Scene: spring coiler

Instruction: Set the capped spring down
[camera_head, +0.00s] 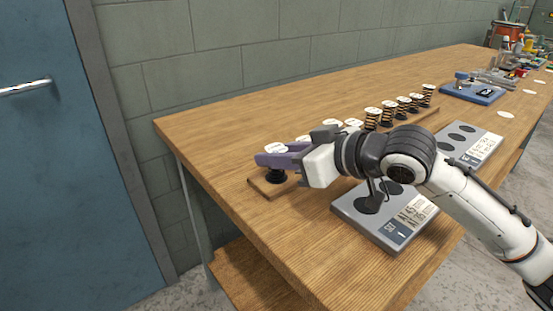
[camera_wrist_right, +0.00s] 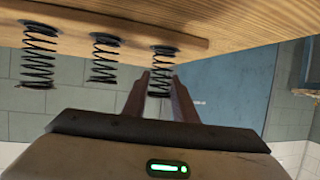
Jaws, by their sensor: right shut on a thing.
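My right gripper (camera_head: 285,158) is shut on a capped spring (camera_head: 276,177) at the near left end of the wooden strip (camera_head: 262,188). The spring's white cap (camera_head: 277,147) shows above the fingers and its dark foot below them. The spring looks upright. In the right wrist view, which is upside down, the held spring (camera_wrist_right: 161,75) is between the fingertips (camera_wrist_right: 160,92). Its dark foot (camera_wrist_right: 163,49) is at the strip, in line with the neighbouring feet, and appears to touch it. My left gripper is not in view.
More white-capped springs (camera_head: 372,118) stand in a row along the strip, some partly behind my right gripper. A grey plate (camera_head: 385,235) with dark round spots lies in front, another grey plate (camera_head: 485,133) farther right. A blue fixture (camera_head: 472,92) stands behind. The table's left corner is clear.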

